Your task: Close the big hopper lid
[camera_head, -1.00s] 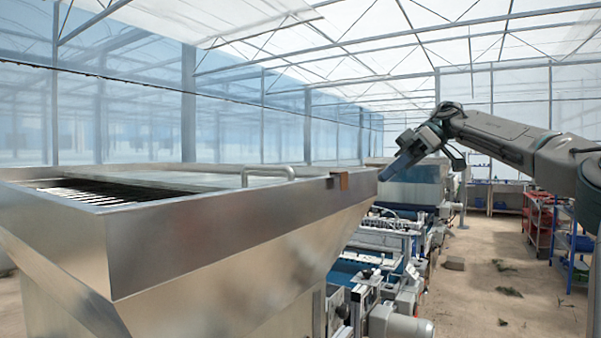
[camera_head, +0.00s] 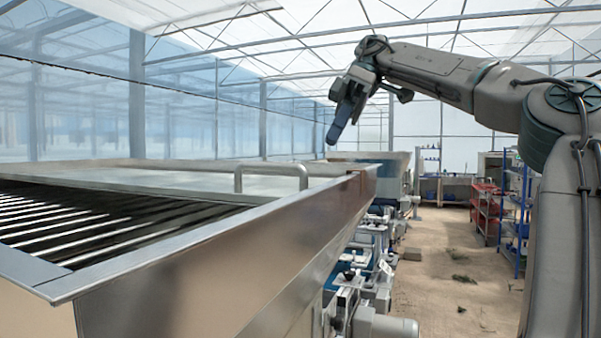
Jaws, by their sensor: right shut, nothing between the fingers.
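The big hopper (camera_head: 215,262) is a large metal bin filling the left of the view. Its flat metal lid (camera_head: 150,179) lies over the far part of the top, with a raised bar handle (camera_head: 270,170) near its front right edge. The near part of the top is uncovered and shows a dark opening with a slatted grate (camera_head: 80,222). My right gripper (camera_head: 333,135) is shut and empty, pointing down, above and beyond the hopper's far right corner, apart from the handle. My left gripper is not in view.
Seeder machinery (camera_head: 365,275) stands right of the hopper, with a second metal hopper (camera_head: 385,165) behind it. Red shelves (camera_head: 486,210) and a blue rack (camera_head: 515,205) stand farther right.

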